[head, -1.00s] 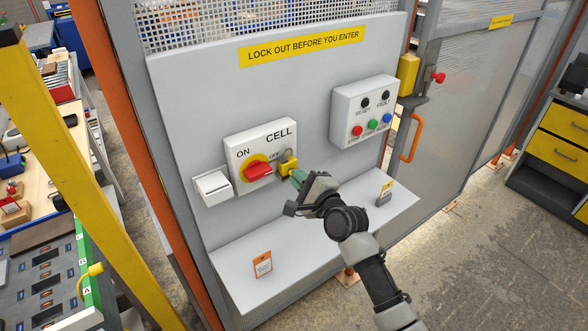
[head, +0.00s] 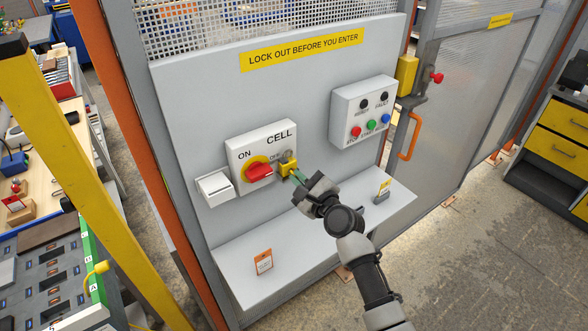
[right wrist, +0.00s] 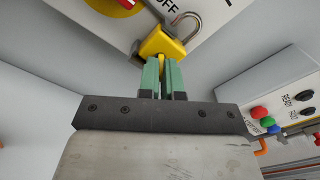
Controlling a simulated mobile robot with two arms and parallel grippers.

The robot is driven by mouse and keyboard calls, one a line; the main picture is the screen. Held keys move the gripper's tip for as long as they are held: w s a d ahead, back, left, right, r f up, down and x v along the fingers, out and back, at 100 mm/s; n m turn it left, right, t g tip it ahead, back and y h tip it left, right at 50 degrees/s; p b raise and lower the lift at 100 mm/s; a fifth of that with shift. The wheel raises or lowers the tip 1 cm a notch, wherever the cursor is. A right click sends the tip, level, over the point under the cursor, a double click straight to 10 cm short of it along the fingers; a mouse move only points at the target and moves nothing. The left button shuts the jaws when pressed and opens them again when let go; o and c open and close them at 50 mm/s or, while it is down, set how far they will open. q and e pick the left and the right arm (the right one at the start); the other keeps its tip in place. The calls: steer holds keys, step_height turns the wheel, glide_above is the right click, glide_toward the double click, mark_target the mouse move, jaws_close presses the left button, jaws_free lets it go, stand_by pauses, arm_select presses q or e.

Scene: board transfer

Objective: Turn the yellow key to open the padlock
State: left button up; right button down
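The yellow padlock (head: 288,167) hangs at the OFF side of the red and yellow CELL switch (head: 259,171). In the right wrist view the padlock body (right wrist: 161,42) is tilted, with its metal shackle (right wrist: 189,17) above it. The yellow key (right wrist: 162,66) sticks out of the body toward me, mostly hidden between the green fingers. My right gripper (head: 297,177) is in front of the padlock, its fingers (right wrist: 163,66) closed on the key from both sides. I cannot tell whether the shackle is open. My left gripper is not in view.
A grey shelf (head: 318,240) juts out below, with an orange-edged tag (head: 263,262) and a small yellow-labelled block (head: 382,192). A button box (head: 362,110) is at upper right. A white-lidded box (head: 215,188) is left of the switch.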

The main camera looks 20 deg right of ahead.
steer(key=shift+m, duration=0.3)
steer(key=shift+m+p, duration=1.15)
steer(key=shift+m, duration=0.75)
steer(key=shift+r+m+p, duration=0.1)
steer(key=shift+m+p, duration=0.8)
steer(key=shift+m, duration=0.2)
steer(key=c, duration=1.7)
jaws_free()
steer(key=o, duration=0.5)
